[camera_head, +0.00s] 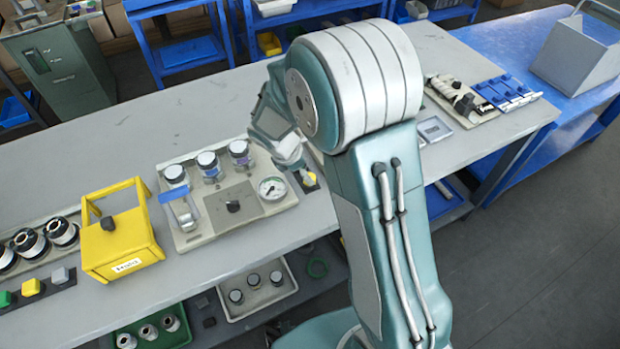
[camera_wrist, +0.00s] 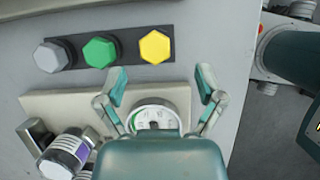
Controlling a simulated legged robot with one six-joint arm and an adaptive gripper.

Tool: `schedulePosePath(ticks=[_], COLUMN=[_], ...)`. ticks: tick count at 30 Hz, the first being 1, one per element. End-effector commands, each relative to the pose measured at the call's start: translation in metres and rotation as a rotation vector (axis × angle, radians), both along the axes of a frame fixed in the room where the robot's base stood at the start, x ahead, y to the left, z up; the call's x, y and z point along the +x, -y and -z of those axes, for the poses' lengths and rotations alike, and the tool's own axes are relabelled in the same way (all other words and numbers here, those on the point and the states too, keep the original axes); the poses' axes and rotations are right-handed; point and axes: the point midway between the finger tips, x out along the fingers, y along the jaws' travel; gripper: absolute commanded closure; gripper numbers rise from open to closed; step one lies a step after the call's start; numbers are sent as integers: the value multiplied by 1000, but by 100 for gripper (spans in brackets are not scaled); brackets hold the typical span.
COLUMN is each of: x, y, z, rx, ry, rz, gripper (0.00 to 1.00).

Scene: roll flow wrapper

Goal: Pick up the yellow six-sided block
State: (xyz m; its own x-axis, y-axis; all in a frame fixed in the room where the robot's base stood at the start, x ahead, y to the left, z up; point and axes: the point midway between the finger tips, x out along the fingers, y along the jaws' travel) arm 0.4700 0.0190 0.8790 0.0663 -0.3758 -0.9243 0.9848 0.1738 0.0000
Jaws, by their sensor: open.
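The yellow six-sided block (camera_wrist: 155,46) sits at the right end of a dark strip in the wrist view. A green six-sided block (camera_wrist: 100,51) and a grey one (camera_wrist: 51,57) stand to its left on the same strip. My gripper (camera_wrist: 160,76) is open and empty, its two fingers spread apart. The yellow block lies just beyond the fingertips, roughly between their lines and not held.
A round gauge (camera_wrist: 155,115) on a beige panel lies between my fingers in the wrist view. The panel (camera_head: 188,239) also carries several capped jars. A yellow box-like holder (camera_head: 125,255) stands to its left, near another green, yellow and grey row.

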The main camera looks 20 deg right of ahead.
Motion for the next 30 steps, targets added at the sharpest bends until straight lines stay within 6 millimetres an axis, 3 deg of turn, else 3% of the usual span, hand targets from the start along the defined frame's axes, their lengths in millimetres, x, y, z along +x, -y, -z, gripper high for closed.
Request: schedulePosePath(ticks=[9, 17, 19, 22, 23, 30], x=[9, 9, 9, 9, 9, 9], y=[15, 17, 17, 17, 17, 16], z=[40, 42, 42, 42, 42, 42], rx=[-1, -1, -1, -1, -1, -2], ry=[-2, 0, 0, 0, 0, 0], rz=[-1, -1, -1, -1, -1, -1], gripper=[13, 13, 44, 76, 80, 81])
